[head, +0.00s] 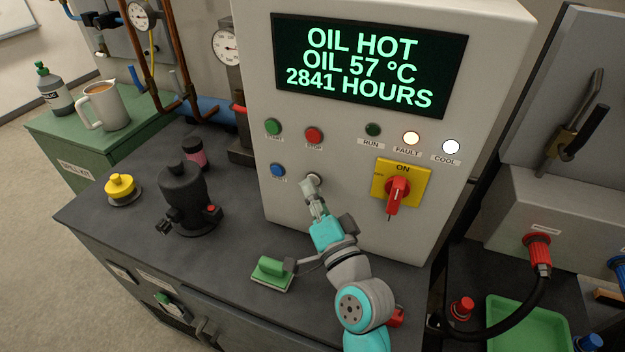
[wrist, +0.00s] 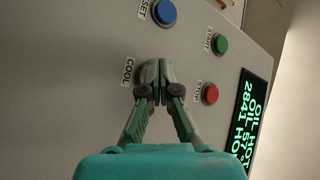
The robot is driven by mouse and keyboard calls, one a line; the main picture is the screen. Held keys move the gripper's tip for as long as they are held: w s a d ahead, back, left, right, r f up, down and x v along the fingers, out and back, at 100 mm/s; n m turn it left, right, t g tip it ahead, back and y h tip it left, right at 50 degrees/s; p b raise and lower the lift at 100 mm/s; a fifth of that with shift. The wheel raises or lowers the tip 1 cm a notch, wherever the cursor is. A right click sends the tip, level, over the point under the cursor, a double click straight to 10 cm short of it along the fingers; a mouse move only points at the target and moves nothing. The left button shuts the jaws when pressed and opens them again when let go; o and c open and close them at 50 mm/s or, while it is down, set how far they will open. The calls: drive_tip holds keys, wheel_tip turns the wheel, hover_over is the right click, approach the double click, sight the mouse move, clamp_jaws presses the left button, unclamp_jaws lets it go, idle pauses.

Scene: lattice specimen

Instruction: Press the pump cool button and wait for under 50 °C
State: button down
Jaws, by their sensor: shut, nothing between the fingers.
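The grey panel's display (head: 370,68) reads OIL HOT, OIL 57 °C, 2841 HOURS; part of it shows in the wrist view (wrist: 251,120). The cool button (head: 316,178) is mostly hidden behind my fingertips; its COOL label (wrist: 128,72) shows beside them in the wrist view. My gripper (head: 309,190) is shut and empty, its tips at the button, touching or very near; I cannot tell whether it is pushed in. The COOL lamp (head: 451,147) glows white and the FAULT lamp (head: 411,138) glows warm. The RUN lamp (head: 373,130) is dark.
Near the cool button are a blue reset button (head: 278,170), a green start button (head: 273,126) and a red stop button (head: 313,135). A red rotary switch (head: 397,192) sits to the right. A black pump-like part (head: 186,196) and a green-topped block (head: 271,270) stand on the bench.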

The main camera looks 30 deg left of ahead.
drive_tip(key=shift+s+d, duration=0.2)
drive_tip(key=shift+s, duration=0.5)
drive_tip(key=shift+s+d, duration=0.2)
drive_tip(key=shift+s, duration=0.6)
drive_tip(key=shift+s+d, duration=0.2)
drive_tip(key=shift+s, duration=0.65)
drive_tip(key=shift+s+d, duration=0.2)
drive_tip(key=shift+s, duration=0.6)
